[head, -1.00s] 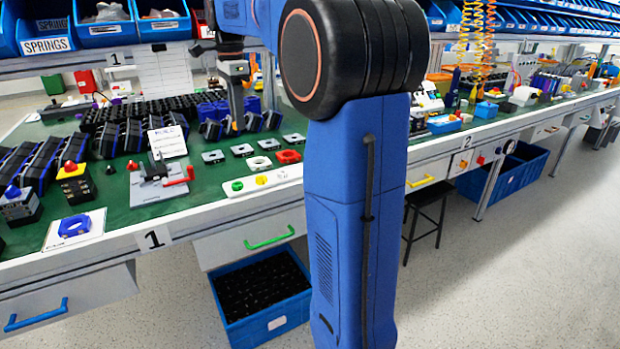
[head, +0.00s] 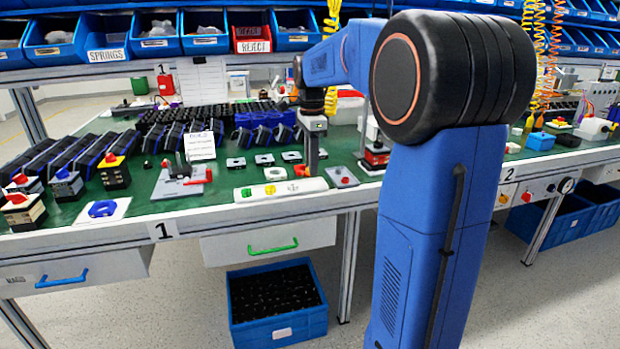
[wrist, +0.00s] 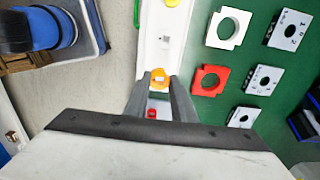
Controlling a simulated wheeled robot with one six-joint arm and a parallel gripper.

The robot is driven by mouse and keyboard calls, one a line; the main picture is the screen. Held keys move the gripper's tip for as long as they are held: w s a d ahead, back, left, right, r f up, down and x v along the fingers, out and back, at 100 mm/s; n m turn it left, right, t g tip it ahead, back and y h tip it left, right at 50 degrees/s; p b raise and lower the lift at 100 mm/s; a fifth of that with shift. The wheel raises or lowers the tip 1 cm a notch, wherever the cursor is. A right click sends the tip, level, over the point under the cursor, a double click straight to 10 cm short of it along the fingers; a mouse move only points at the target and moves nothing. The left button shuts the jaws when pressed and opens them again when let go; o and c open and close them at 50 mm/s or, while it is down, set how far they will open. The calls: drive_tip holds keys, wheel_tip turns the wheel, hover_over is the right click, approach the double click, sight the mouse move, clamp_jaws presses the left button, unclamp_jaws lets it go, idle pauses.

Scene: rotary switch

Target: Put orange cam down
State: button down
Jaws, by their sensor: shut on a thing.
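In the wrist view, my gripper (wrist: 160,80) is shut on the small orange cam (wrist: 159,75), which shows between the fingertips. Gripper and cam are over a long white tray (wrist: 152,50). I cannot tell whether the cam touches the tray. In the head view, my gripper (head: 312,172) points down near the right end of the white tray (head: 255,196), at the bench's front edge. The orange cam cannot be made out there.
The tray holds green (head: 246,192) and yellow (head: 270,189) pieces and a red piece (wrist: 152,113). A blue crate (head: 278,335) stands below.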

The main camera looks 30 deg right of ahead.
sight(311, 187)
drive_tip(key=shift+f, duration=2.15)
drive_tip(key=shift+f, duration=0.15)
drive_tip(key=c, duration=1.8)
unclamp_jaws()
drive_tip(key=shift+o, duration=0.2)
wheel_tip(311, 187, up, 12)
drive_tip(key=s+a+f+n+t, duration=0.1)
drive_tip(key=s+a+n, duration=0.45)
drive_tip(key=s, duration=0.25)
drive_tip(key=s+a+f+n+t, duration=0.2)
drive_tip(key=s+a+f+n, duration=0.3)
drive_tip(key=s+f+n, duration=0.3)
drive_tip(key=s+a+f+n+t, duration=0.1)
drive_tip(key=s+a+f+n, duration=0.4)
drive_tip(key=s, duration=0.9)
wheel_tip(311, 187, down, 4)
drive_tip(key=n, duration=0.2)
drive_tip(key=shift+a+n+t, duration=0.2)
drive_tip(key=shift+n+t, duration=0.15)
drive_tip(key=shift+t, duration=0.05)
